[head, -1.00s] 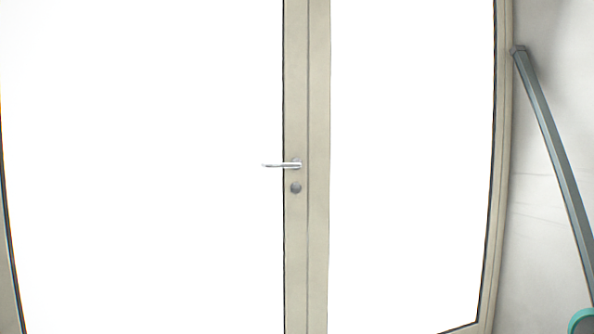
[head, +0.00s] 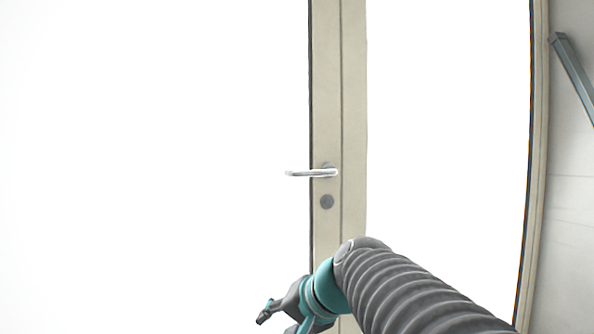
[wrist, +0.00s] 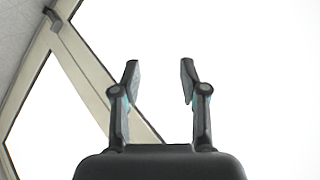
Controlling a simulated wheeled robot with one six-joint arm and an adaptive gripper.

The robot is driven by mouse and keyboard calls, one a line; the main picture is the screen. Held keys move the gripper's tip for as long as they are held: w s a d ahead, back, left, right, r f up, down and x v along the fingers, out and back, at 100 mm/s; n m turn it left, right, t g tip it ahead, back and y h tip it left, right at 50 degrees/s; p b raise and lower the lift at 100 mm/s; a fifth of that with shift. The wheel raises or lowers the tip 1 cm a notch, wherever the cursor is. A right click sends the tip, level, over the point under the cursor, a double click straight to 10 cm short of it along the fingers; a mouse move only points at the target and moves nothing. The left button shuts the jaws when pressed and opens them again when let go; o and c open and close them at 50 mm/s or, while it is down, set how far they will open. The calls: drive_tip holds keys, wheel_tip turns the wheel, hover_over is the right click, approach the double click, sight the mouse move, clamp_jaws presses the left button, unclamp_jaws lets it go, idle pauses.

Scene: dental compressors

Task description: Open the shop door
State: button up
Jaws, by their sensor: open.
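The shop door (head: 325,110) has a beige frame around bright white glass and stands shut in the head view. Its silver lever handle (head: 312,173) points left and lies level. A round lock (head: 327,202) sits below the handle. My gripper (head: 268,322) is at the lower edge of the head view, below and to the left of the handle, apart from it. In the wrist view my gripper (wrist: 160,80) is open, with nothing between its fingers. The handle cannot be made out in the wrist view.
A second glazed panel (head: 445,130) with a beige frame stands to the right of the handle. A grey wall (head: 570,180) with a slanting grey bar (head: 575,70) is at the far right. No obstacle shows between my gripper and the handle.

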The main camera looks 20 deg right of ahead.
drive_tip(key=w+d+r+m+t, duration=0.5)
drive_tip(key=w+d+r, duration=0.4)
drive_tip(key=d+r, duration=0.3)
drive_tip(key=m+t, duration=0.4)
approach(315, 173)
drive_tip(key=w, duration=0.3)
drive_tip(key=w+a+p, duration=0.1)
drive_tip(key=w, duration=0.3)
drive_tip(key=w+a+p, duration=0.1)
drive_tip(key=w, duration=0.2)
drive_tip(key=shift+w+r, duration=0.15)
drive_tip(key=shift+w, duration=0.15)
clamp_jaws()
